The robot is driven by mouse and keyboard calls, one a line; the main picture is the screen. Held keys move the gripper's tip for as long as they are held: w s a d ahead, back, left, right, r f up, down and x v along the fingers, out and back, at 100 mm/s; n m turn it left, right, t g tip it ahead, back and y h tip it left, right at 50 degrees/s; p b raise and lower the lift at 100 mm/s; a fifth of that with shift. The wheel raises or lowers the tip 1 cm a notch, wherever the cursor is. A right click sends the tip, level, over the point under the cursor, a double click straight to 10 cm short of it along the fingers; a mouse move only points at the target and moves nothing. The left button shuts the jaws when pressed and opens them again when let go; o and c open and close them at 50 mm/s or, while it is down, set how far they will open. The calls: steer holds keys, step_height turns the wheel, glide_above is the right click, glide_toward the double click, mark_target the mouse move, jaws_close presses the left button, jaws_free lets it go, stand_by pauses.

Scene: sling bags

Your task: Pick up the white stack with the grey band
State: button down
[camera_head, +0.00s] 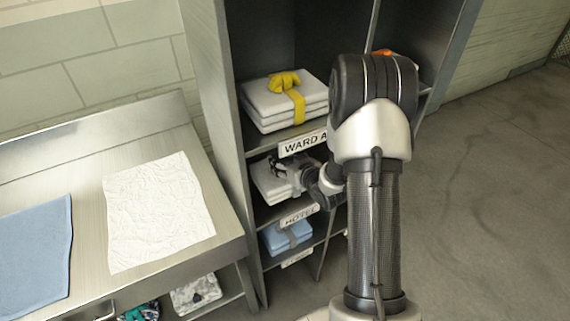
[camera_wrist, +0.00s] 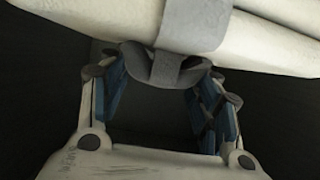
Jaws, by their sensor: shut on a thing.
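The white stack with the grey band (camera_head: 268,184) is in the middle shelf compartment, under the WARD A label and above the HOTEL label. It fills the top of the wrist view (camera_wrist: 272,28), tilted in the picture. Its grey band (camera_wrist: 195,20) ends in a grey knot or loop (camera_wrist: 167,66). My gripper (camera_wrist: 160,78) is shut on this grey knot, with a finger on each side of it. In the head view my gripper (camera_head: 284,166) is at the stack and hides part of it. Whether the stack touches the shelf is unclear.
A white stack with a yellow band (camera_head: 268,104) lies on the shelf above, and a blue stack (camera_head: 283,238) below. The cabinet's left wall (camera_head: 222,110) stands close by. A metal bench (camera_head: 90,145) at left bears a white cloth (camera_head: 155,212) and a blue cloth (camera_head: 35,255).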

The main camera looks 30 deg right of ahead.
step_height(320, 180, up, 4)
steer(key=shift+f+p, duration=0.2)
steer(key=shift+p, duration=0.3)
steer(key=s+p, duration=0.7)
steer(key=s, duration=1.2)
steer(key=shift+s+d+p, duration=0.25)
steer(key=shift+d+p, duration=0.1)
steer(key=shift+p, duration=0.05)
